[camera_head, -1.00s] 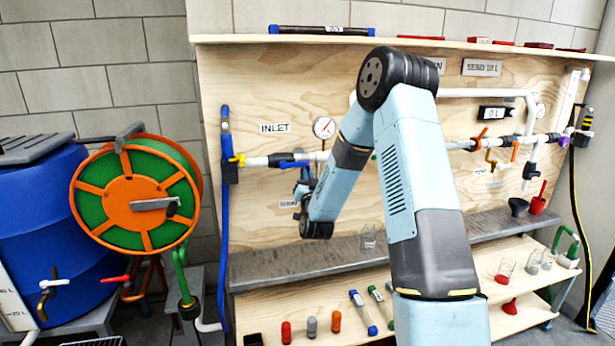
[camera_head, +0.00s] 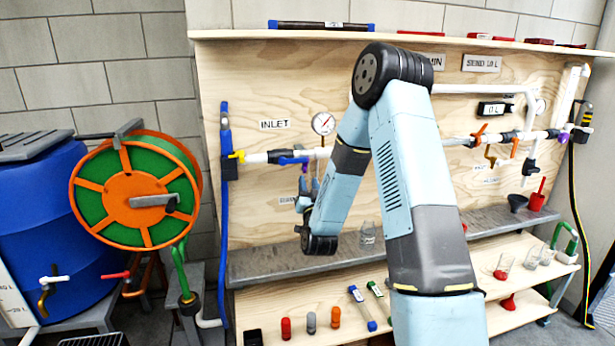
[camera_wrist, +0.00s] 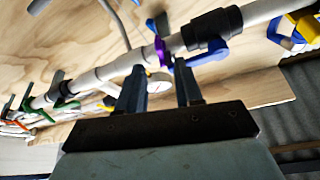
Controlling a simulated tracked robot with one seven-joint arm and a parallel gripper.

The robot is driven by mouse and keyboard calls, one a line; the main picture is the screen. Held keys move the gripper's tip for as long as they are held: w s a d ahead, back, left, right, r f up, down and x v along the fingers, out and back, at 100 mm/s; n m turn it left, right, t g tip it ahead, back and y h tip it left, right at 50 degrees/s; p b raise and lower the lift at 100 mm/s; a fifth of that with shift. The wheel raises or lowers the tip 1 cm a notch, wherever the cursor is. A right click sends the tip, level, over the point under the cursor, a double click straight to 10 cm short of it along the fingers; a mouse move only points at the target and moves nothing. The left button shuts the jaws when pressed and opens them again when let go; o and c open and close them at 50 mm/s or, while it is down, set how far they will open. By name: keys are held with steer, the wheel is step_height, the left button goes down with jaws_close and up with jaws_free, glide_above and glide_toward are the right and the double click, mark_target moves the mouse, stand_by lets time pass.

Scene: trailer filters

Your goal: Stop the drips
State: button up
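The white inlet pipe (camera_head: 256,158) runs across the plywood panel, with a black fitting (camera_head: 281,157) and a blue lever (camera_head: 293,161). In the wrist view the pipe (camera_wrist: 121,66) carries a purple ring (camera_wrist: 163,52), a black fitting (camera_wrist: 211,29) and a blue lever (camera_wrist: 207,56). My gripper (camera_wrist: 158,72) is open, its two fingers apart below the ring and lever, with nothing seen between them. In the head view my gripper (camera_head: 304,188) is just below the inlet pipe, partly hidden by my arm. No drip is visible.
A round gauge (camera_head: 323,123) stands above the pipe. A clear cup (camera_head: 367,232) is on the grey ledge (camera_head: 265,264) below. A hose reel (camera_head: 135,195) and blue barrel (camera_head: 40,235) stand left.

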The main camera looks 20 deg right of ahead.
steer(key=d+v, duration=0.1)
steer(key=v, duration=0.6)
steer(key=shift+s+a, duration=0.3)
steer(key=shift+a, duration=0.15)
steer(key=shift+f, duration=0.1)
